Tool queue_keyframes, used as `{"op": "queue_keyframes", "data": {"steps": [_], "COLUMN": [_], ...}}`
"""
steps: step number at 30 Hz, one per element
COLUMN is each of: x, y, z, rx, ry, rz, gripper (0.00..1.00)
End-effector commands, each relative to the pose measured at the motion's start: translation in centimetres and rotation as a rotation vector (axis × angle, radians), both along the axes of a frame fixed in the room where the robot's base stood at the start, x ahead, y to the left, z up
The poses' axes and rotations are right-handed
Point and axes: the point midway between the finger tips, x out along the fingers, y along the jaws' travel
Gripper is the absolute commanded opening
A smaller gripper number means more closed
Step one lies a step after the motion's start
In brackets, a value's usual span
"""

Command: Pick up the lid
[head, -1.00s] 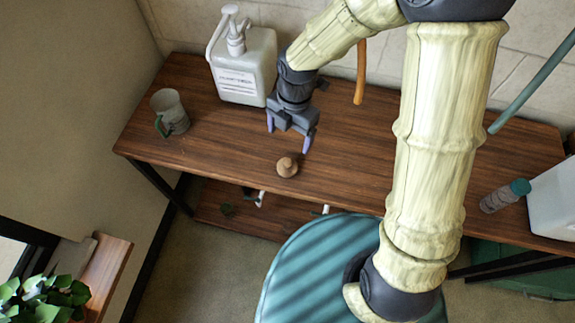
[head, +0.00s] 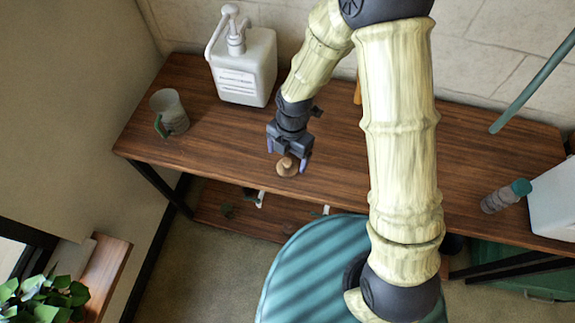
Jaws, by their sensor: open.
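A small round brown lid with a raised knob (head: 287,166) lies on the wooden table (head: 220,150) near its front edge. My gripper (head: 286,162) is open, its two purple-tipped fingers pointing down. In the head view one finger appears to the left of the lid and the other to its right. I cannot tell from this view how high the fingertips are or whether they touch the lid.
A white pump bottle (head: 246,68) stands at the back left of the table, and a grey mug (head: 169,112) stands at the left. A bottle with a green cap (head: 506,196) and a white container (head: 555,200) are at the right. Bare tabletop surrounds the lid.

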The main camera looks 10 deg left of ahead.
Motion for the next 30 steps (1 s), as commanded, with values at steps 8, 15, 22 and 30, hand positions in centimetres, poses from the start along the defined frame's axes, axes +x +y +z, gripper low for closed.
{"op": "queue_keyframes", "data": {"steps": [8, 15, 22, 30], "x": [-0.1, -0.1, -0.1, -0.1], "y": [0.0, 0.0, 0.0, 0.0], "z": [-3.7, -4.2, -4.2, -4.2], "rx": [-0.001, 0.000, 0.000, 0.000], "ry": [0.004, 0.000, 0.000, 0.000], "rz": [0.000, 0.000, 0.000, 0.000], "gripper": [0.83, 0.83, 0.83, 0.59]}}
